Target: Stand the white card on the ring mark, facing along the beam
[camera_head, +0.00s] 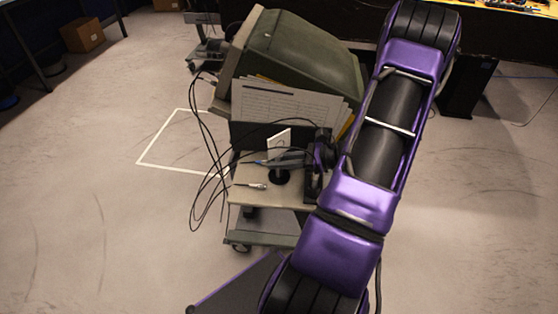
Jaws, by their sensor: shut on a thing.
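The white card (279,144) stands roughly upright above the small cart, with a dark mark on its face. A dark round base (280,176) shows below it; I cannot tell whether it belongs to the card or rests on the cart. My gripper (294,156) comes in from the right, close against the card, and appears shut on it. The fingertips are small and dark, so the exact grip is unclear. I cannot make out the ring mark or the beam.
The cart top (250,194) carries a small metal connector (250,186). Behind stand a file of papers (275,108) and a green-grey monitor (300,58). Black cables (198,140) loop down the left side. A white outline (158,140) marks the floor; open floor lies left.

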